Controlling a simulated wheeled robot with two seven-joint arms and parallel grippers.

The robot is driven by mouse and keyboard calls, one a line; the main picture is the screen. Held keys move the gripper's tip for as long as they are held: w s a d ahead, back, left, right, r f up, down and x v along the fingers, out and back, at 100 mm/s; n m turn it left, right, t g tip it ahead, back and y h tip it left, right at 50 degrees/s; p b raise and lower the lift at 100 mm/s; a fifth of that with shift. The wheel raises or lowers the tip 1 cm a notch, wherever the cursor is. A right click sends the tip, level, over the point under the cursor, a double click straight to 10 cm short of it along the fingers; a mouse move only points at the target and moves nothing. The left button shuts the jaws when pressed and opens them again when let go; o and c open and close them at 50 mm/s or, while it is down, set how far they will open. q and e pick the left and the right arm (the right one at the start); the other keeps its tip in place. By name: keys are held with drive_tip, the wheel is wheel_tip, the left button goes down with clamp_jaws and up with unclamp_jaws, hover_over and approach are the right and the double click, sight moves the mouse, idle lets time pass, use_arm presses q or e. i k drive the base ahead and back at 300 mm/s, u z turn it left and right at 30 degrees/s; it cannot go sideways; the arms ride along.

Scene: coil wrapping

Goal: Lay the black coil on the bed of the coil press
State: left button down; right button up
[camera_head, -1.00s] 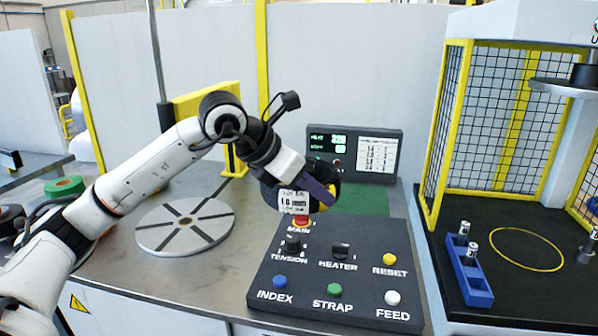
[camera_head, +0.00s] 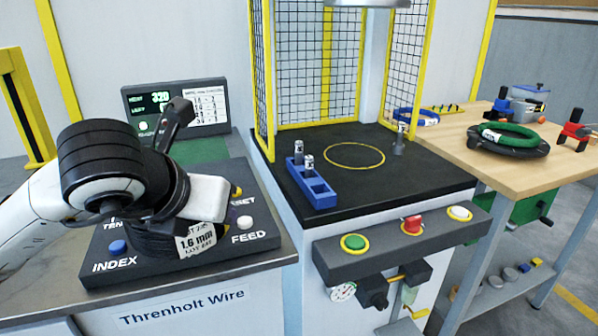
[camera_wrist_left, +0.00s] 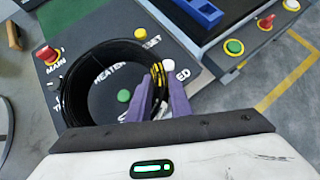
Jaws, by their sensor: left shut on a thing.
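The black coil (camera_head: 157,241) with a white 1.6 mm label hangs in my left gripper (camera_head: 207,213) above the control panel, partly hidden by my arm in the head view. In the left wrist view the coil (camera_wrist_left: 77,110) is an open black ring, and the purple fingers of the left gripper (camera_wrist_left: 160,100) are shut on its near right side. The coil press has a dark bed (camera_head: 420,170) marked with a yellow circle (camera_head: 355,156). The bed lies to the right of the coil, apart from it. My right gripper is not in view.
A blue block (camera_head: 313,187) holding small cylinders stands at the bed's front left. A yellow-framed mesh cage (camera_head: 262,80) encloses the bed's sides and back. The press button bar (camera_head: 395,240) runs along the front. A wooden bench (camera_head: 480,170) with a green coil (camera_head: 510,135) stands right.

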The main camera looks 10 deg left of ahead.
sight(354, 154)
drive_tip(key=z, duration=0.45)
drive_tip(key=k, duration=0.55)
drive_tip(key=z, duration=1.2)
drive_tip(key=i, duration=1.8)
drive_tip(key=u, duration=0.8)
drive_tip(key=i, duration=0.65)
drive_tip(key=u, duration=0.95)
drive_tip(key=i, duration=0.4)
drive_tip(key=u, duration=0.4)
